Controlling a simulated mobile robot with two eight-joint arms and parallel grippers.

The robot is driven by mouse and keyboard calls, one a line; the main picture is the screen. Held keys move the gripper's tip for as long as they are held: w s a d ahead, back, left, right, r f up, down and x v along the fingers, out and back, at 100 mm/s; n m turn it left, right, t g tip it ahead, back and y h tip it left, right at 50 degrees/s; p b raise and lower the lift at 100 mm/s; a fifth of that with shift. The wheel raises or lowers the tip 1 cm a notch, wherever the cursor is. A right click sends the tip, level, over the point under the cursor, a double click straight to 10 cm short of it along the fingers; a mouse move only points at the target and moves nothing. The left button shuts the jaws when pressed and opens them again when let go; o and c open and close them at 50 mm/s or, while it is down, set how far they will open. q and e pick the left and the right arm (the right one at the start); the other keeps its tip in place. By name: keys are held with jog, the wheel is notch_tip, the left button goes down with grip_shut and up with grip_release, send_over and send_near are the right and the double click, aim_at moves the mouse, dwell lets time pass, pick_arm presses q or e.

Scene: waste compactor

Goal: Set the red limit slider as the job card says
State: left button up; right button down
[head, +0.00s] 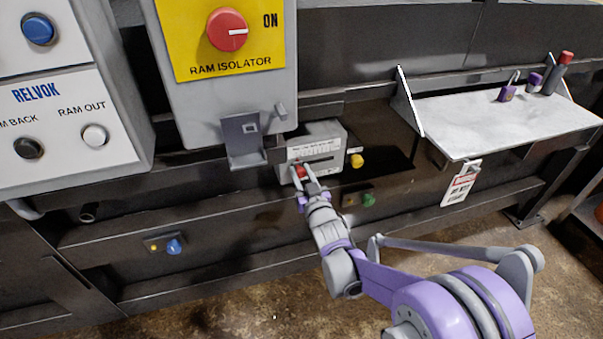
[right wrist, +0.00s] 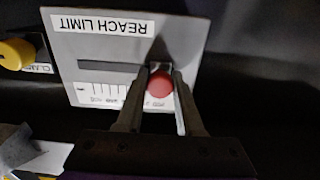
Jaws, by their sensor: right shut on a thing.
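The red slider knob (head: 301,172) sits at the left end of the slot on the grey limit box (head: 325,143) in the head view. In the right wrist view the red knob (right wrist: 160,82) shows upside down, near the right end of the slot, on the panel (right wrist: 105,45) marked REACH LIMIT. My right gripper (head: 306,177) is shut on the knob, with one finger on each side; it also shows in the right wrist view (right wrist: 161,90). The scale numbers are too small to read surely. No job card text is readable. My left gripper is not in view.
A grey bracket (head: 243,138) stands close left of the box, below the yellow RAM ISOLATOR panel (head: 217,68). A yellow knob (head: 356,160) is on the box's right. A shelf (head: 480,122) holds padlocks; a red-and-white tag (head: 460,187) hangs from its edge.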

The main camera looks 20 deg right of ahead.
jog(key=shift+a, duration=0.4)
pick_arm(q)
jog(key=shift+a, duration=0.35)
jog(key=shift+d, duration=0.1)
pick_arm(e)
jog(key=c, duration=0.5)
grip_release()
jog(key=shift+a, duration=0.1)
jog(key=shift+c, duration=0.2)
jog(key=shift+s, duration=0.1)
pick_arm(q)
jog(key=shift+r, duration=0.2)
pick_arm(e)
jog(key=s, duration=1)
jog(key=shift+s+d, duration=0.3)
jog(key=shift+s, duration=0.05)
